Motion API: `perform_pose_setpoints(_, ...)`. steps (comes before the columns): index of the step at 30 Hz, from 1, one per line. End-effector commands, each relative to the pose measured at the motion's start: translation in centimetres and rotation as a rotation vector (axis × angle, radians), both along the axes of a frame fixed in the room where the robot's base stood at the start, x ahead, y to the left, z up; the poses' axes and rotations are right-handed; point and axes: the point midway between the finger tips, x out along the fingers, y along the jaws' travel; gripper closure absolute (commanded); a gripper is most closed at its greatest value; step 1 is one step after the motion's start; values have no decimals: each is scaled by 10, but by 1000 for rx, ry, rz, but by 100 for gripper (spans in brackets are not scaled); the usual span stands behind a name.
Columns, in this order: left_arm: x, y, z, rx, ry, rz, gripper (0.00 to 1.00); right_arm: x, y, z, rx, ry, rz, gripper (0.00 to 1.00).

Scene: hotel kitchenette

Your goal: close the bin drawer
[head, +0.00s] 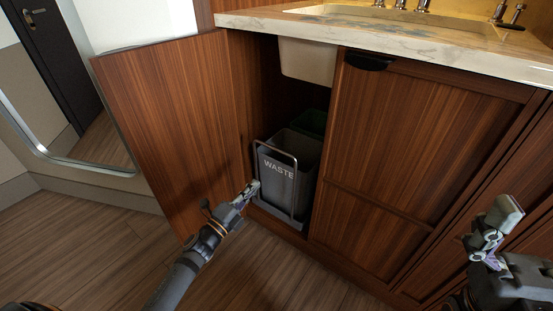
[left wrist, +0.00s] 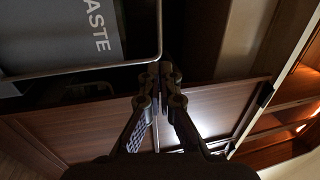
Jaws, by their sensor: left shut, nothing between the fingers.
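The bin drawer holds a grey bin marked WASTE (head: 275,178) behind a metal wire frame (head: 257,150). It stands at the front of the open under-sink cabinet, with a darker green-rimmed bin (head: 313,122) behind it. My left gripper (head: 254,186) is shut and empty at the left edge of the wire frame. In the left wrist view, my left fingertips (left wrist: 162,72) are close to the frame's rounded corner (left wrist: 156,55); I cannot tell whether they touch. The grey bin (left wrist: 85,45) shows there too. My right gripper (head: 494,230) is far right, its opening unclear.
The wooden cabinet door (head: 170,110) stands open to the left of the bin. A closed wooden panel (head: 400,140) is on the right, under the marble counter (head: 400,38). A white sink basin (head: 307,62) hangs above the bins. The floor (head: 130,255) in front is clear.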

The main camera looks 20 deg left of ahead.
Motion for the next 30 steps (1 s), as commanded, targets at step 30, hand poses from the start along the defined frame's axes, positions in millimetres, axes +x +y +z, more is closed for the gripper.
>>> perform_pose_setpoints(30, 119, -43, 25, -7, 2, 1, 100, 0, -2, -6, 11, -1, -10, 0)
